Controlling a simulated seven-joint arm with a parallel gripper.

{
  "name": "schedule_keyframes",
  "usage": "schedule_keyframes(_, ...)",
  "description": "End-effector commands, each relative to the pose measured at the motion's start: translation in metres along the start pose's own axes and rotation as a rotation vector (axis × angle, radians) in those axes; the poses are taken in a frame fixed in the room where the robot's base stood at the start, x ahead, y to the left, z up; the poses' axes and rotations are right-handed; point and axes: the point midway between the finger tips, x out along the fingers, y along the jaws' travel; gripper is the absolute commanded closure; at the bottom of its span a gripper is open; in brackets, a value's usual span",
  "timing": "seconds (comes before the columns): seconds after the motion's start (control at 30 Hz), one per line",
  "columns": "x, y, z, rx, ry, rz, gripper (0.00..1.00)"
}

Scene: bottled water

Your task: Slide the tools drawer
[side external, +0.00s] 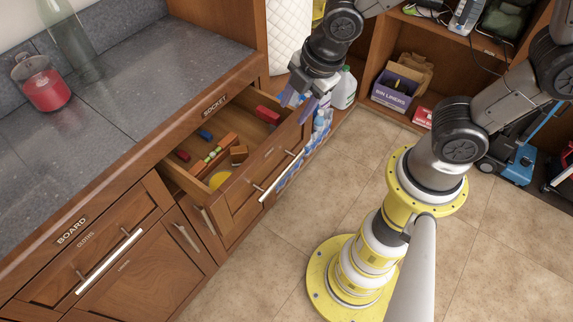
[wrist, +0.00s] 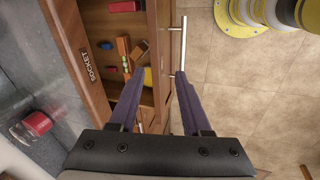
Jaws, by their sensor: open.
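A wooden drawer (side external: 262,165) stands pulled out below the counter edge marked SOCKET, with a long metal bar handle (side external: 280,176) on its front. No tools label is readable on it. It holds red, blue and wooden pieces and a round yellow one. In the wrist view the drawer front (wrist: 162,50) and its handle (wrist: 178,45) run up the picture. My gripper (side external: 297,101) is above the far right end of the drawer front. Its fingers (wrist: 161,74) are open and empty, one over each side of the front panel. I cannot tell whether they touch it.
A grey tiled counter (side external: 130,60) with a red-filled jar (side external: 42,84) is at left. Closed cabinet doors and drawers are below it. A white jug (side external: 344,90) and a bin liners box (side external: 395,88) are at the back. The tiled floor (side external: 290,235) before the drawer is clear.

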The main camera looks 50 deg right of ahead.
Motion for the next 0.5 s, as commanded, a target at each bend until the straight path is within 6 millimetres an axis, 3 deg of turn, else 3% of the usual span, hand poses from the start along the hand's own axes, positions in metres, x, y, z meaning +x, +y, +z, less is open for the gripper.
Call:
schedule_keyframes(0.03,0.019,-0.014,-0.009,-0.057,-0.013,-0.049,0.52)
schedule_keyframes(0.17,0.039,-0.038,-0.017,-0.124,-0.035,-0.121,0.52)
schedule_keyframes(0.37,0.050,-0.042,-0.020,-0.137,-0.035,-0.127,0.52)
schedule_keyframes(0.5,0.072,-0.046,-0.018,-0.134,-0.036,-0.130,0.52)
